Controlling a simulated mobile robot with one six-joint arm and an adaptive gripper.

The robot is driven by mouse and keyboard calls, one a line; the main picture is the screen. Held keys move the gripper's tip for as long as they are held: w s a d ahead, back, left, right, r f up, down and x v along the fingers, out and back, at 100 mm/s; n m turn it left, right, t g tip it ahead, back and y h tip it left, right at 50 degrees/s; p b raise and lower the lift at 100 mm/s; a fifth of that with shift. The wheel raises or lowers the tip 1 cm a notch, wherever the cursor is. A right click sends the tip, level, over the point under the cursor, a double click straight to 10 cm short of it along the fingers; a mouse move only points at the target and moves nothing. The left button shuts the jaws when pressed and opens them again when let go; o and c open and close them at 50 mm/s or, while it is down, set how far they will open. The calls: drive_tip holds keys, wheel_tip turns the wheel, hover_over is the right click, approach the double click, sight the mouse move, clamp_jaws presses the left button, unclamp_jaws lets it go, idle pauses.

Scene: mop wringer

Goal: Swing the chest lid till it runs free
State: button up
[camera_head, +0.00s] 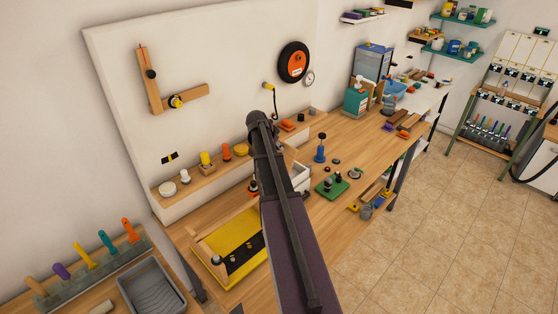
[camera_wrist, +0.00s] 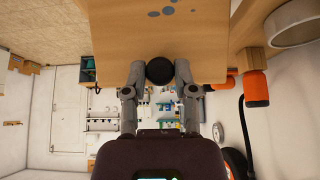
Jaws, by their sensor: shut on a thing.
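In the wrist view my gripper (camera_wrist: 159,66) has its two fingers on either side of a round black knob (camera_wrist: 159,73) and is shut on it. The knob sits at the edge of a light wooden panel (camera_wrist: 120,38) with a few blue-grey spots. The panel may be the chest lid; I cannot tell for sure or judge how far it is swung. In the head view my arm hides the fingers, the knob and whatever they touch.
An orange-ended part (camera_wrist: 255,88) is right of the gripper in the wrist view. Tiled floor (camera_head: 440,230) is clear.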

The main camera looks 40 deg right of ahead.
sight(284, 143)
drive_tip(key=shift+d+f, duration=0.1)
drive_tip(key=shift+w+d+f+b, duration=0.1)
drive_tip(key=shift+d+f+b, duration=0.1)
drive_tip(key=shift+d, duration=0.25)
drive_tip(key=shift+d+f+b, duration=0.1)
drive_tip(key=shift+d+b, duration=0.1)
drive_tip(key=shift+d, duration=0.4)
drive_tip(key=shift+w+d+f+b, duration=0.1)
drive_tip(key=shift+d+f+b, duration=0.4)
drive_tip(key=shift+d, duration=0.4)
drive_tip(key=shift+d+f+b, duration=0.65)
drive_tip(key=shift+d, duration=0.2)
drive_tip(key=shift+d+f, duration=0.1)
drive_tip(key=shift+f, duration=0.05)
